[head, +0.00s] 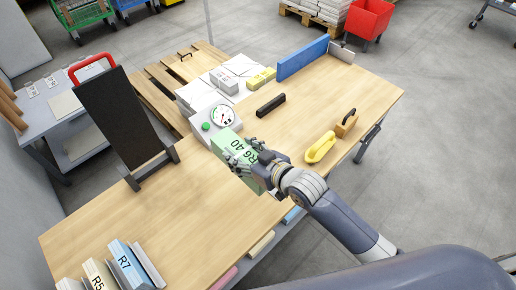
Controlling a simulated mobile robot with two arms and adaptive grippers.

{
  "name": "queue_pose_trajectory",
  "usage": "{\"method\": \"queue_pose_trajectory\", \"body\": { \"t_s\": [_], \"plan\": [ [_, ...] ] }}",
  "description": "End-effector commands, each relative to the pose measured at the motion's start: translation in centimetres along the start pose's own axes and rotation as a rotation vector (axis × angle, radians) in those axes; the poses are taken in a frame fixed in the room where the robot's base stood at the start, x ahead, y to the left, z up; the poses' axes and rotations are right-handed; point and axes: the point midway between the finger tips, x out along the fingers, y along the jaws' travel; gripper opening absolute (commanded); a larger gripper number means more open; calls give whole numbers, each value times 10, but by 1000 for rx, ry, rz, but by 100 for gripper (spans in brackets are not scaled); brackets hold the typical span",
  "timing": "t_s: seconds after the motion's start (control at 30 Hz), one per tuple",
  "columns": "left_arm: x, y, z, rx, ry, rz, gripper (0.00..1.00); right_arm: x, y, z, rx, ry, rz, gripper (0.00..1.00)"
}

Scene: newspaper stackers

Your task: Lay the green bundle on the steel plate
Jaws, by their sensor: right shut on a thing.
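A green bundle (225,146), marked "R6 40", is at the middle of the wooden table in the head view. My right gripper (244,158) is shut on it, with fingers over its upper face. I cannot tell whether the bundle touches what is below it. Just behind it is a pale grey unit with a round dial (222,116) and a green button (206,127). I cannot clearly make out a steel plate; the bundle and gripper may hide part of it. My left gripper is not in view.
A black sloped board (115,115) stands at left. Upright bundles R5 (98,275) and R7 (128,264) are at the front left. A black handled tool (270,105), yellow tool (320,148) and blue rail (303,58) lie right. White stacks (238,68) stand behind.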

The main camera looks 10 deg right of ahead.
Motion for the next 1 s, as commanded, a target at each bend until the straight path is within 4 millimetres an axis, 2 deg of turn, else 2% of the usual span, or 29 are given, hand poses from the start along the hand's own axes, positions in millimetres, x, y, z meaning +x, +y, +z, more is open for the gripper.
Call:
{"method": "queue_pose_trajectory", "body": {
  "t_s": [0.2, 0.4, 0.5, 0.67, 1.0],
  "plan": [
    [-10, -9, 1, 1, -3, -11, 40, 22, 38, 14, -23, 8, -31, 0],
    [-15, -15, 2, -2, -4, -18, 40, 30, 76, 26, -17, 10, -22, 0],
    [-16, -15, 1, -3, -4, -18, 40, 31, 89, 29, -12, 11, -15, 0],
    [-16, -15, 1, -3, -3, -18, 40, 32, 98, 31, -7, 13, -10, 0],
    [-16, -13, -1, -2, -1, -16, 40, 32, 98, 31, -6, 13, -9, 0]
  ]
}}
